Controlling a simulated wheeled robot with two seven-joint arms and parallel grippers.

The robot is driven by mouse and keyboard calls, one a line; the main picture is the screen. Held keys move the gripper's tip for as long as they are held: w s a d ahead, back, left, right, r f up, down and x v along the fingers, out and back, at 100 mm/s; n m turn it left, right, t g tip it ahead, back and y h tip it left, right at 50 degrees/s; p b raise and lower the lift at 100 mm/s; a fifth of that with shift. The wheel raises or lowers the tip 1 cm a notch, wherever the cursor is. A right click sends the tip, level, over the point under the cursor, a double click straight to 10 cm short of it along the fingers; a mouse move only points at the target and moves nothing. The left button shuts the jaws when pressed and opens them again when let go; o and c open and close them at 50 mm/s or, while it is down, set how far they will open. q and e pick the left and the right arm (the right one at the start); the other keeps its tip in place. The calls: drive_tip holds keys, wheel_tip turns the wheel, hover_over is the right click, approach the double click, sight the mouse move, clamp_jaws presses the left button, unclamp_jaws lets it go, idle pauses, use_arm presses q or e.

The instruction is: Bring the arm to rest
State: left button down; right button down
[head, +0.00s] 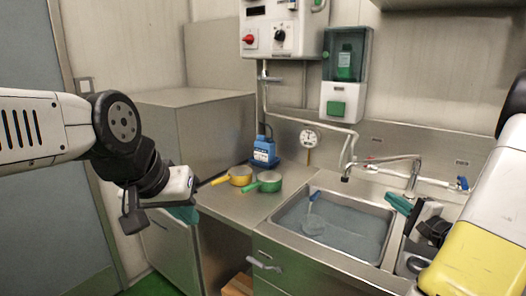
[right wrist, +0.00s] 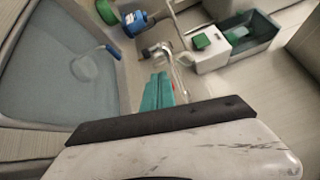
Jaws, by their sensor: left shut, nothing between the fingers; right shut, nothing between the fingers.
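My left arm comes in from the left in the head view. Its left gripper (head: 184,214) hangs in front of the steel cabinet, left of the counter, with its teal fingers partly hidden behind the wrist; it is shut and holds nothing. My right arm comes in at the right edge. Its right gripper (head: 398,203) is over the right rim of the sink, with teal fingers pointing toward the basin and the tap. In the right wrist view the right gripper (right wrist: 158,92) shows its teal fingers together, empty, near the tap.
The sink (head: 335,228) holds water and a blue-handled strainer (head: 313,220). The tap (head: 385,160) is close to my right gripper. A dispenser (head: 346,70) hangs on the wall.

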drive_tip(key=s+a+r+n+g+y, duration=0.2)
drive_tip(key=s+a+n+g, duration=0.15)
drive_tip(key=a, duration=0.55)
drive_tip(key=s+a+r+n+g+y, duration=0.25)
drive_tip(key=a+n+g, duration=0.2)
drive_tip(key=a, duration=0.35)
drive_tip(key=s+a+r+n+g+y, duration=0.2)
drive_tip(key=s+a+r+n+g, duration=0.15)
drive_tip(key=a, duration=0.55)
drive_tip(key=s+a+f+n+g+h, duration=0.1)
drive_tip(key=s+a+n+g+h, duration=0.2)
drive_tip(key=s+h, duration=0.5)
drive_tip(key=s+d+r+n+t+h, duration=0.2)
drive_tip(key=s+d+r+t, duration=0.1)
drive_tip(key=d, duration=0.2)
drive_tip(key=shift+s+r+n, duration=0.15)
drive_tip(key=shift+r+n, duration=0.1)
drive_tip(key=shift+n, duration=0.1)
drive_tip(key=shift+d, duration=0.1)
